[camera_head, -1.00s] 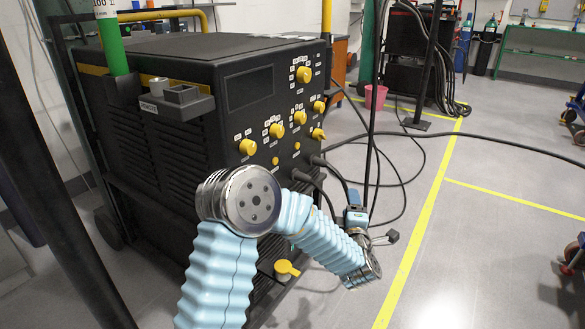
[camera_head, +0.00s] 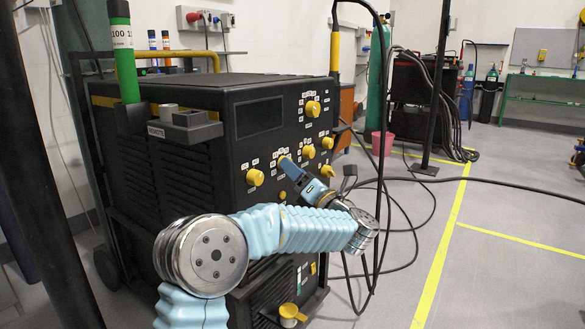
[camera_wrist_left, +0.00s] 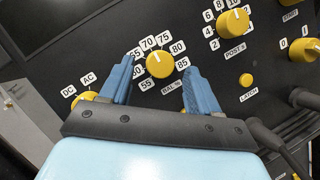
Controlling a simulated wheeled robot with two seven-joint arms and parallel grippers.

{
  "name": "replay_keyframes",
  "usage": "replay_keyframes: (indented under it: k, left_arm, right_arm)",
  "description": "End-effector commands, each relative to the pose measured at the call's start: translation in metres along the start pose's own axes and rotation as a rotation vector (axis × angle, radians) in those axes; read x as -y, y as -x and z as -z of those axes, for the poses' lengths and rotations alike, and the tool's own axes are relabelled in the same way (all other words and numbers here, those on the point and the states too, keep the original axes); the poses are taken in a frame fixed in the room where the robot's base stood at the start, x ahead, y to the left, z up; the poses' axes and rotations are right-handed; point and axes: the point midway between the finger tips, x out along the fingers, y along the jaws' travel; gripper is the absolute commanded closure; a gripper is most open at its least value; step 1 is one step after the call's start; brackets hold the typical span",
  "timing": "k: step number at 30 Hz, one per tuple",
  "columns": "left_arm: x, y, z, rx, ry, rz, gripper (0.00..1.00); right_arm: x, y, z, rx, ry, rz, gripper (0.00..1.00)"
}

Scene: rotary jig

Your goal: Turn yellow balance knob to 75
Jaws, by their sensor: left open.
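The yellow balance knob (camera_wrist_left: 160,64) sits on the dark machine panel in the left wrist view, with "BAL %" printed below it and a scale around it including 55, 70, 75, 80 and 85. I cannot tell its exact setting. My left gripper (camera_wrist_left: 159,72) is open, with one blue finger on each side of the knob and gaps to both. In the head view, my left gripper (camera_head: 290,166) is at the panel and hides most of the balance knob. My right gripper is not in view.
Other yellow knobs are close by: the AC/DC knob (camera_head: 255,177), the post knob (camera_wrist_left: 233,22) and a top knob (camera_head: 313,108). A small yellow latch button (camera_wrist_left: 246,79) is at lower right. Cables (camera_wrist_left: 275,140) plug in below. A dark pole (camera_head: 435,80) stands behind.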

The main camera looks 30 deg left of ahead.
Motion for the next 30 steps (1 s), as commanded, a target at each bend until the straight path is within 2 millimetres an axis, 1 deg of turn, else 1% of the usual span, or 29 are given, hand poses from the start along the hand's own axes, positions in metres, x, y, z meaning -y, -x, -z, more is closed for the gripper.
replay_keyframes:
  k: [1, 3, 6, 14, 24, 25, 30]
  left_arm:
    - [0.000, -0.006, 0.000, -0.001, 0.000, 0.000, 0.38]
    - [0.000, -0.012, 0.000, 0.000, -0.001, 0.000, 0.38]
    - [0.000, -0.017, 0.000, 0.001, -0.001, 0.001, 0.38]
    - [0.001, -0.017, 0.000, 0.002, -0.002, 0.001, 0.38]
    - [0.001, -0.017, 0.000, 0.002, -0.002, 0.002, 0.90]
    - [0.001, -0.017, 0.000, 0.002, -0.002, 0.002, 0.94]
    - [0.001, -0.017, 0.000, 0.001, -0.010, 0.006, 0.94]
  right_arm:
    - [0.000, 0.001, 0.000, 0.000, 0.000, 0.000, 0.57]
    - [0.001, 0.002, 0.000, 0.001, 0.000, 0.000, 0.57]
    - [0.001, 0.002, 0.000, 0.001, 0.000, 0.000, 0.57]
    - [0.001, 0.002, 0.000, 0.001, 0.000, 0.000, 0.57]
    - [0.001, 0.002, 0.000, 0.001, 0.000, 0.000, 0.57]
    - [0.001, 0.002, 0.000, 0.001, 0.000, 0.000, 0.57]
    - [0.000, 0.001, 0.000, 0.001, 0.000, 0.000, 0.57]
